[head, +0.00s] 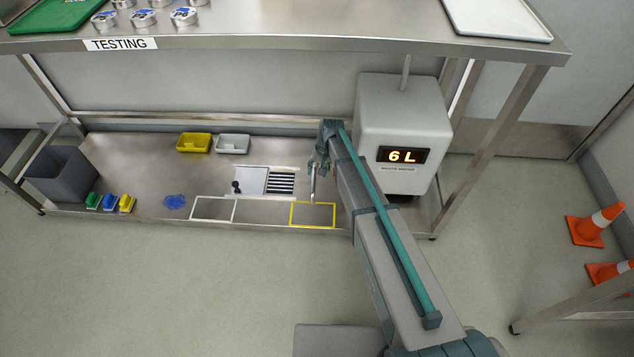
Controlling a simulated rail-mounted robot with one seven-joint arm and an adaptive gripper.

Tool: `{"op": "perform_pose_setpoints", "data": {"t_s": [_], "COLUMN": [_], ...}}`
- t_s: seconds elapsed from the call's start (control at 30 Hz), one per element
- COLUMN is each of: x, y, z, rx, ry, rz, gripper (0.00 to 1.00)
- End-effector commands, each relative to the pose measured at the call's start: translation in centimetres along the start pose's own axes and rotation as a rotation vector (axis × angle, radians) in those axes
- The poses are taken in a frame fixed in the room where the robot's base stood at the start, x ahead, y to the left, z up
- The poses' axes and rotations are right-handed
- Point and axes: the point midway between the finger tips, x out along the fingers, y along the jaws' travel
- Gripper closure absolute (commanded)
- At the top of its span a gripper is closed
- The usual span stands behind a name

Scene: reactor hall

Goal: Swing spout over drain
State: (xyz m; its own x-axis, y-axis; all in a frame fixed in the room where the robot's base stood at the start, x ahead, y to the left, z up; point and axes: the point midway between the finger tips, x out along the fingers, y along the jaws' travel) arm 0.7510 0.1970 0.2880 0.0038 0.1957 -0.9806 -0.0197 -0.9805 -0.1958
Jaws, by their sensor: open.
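The drain appears to be the dark slotted grate (281,183) set beside a pale square panel on the lower shelf. My gripper (316,167) is above the shelf, just right of the grate, pointing down. Its jaws are small in this view and partly hidden by my arm. A thin pale upright rod (313,187) shows at the gripper's lower end; it may be the spout, and I cannot tell whether the gripper touches it.
A yellow-outlined square (313,215) and a white-outlined square (213,209) mark the shelf front. Yellow (194,142) and white (232,144) bins stand behind. The upper "TESTING" bench (300,38) overhangs. Orange cones (597,224) stand far right.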

Motion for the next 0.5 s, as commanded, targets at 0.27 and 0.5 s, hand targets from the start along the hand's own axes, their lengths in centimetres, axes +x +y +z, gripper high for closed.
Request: {"op": "perform_pose_setpoints", "data": {"t_s": [0.27,0.5], "x": [5.1,7.2], "y": [0.0,0.0], "z": [-0.1,0.0], "rx": [-0.001,-0.001], "ry": [-0.001,-0.001], "rz": [0.0,0.001], "gripper": [0.55,0.55]}}
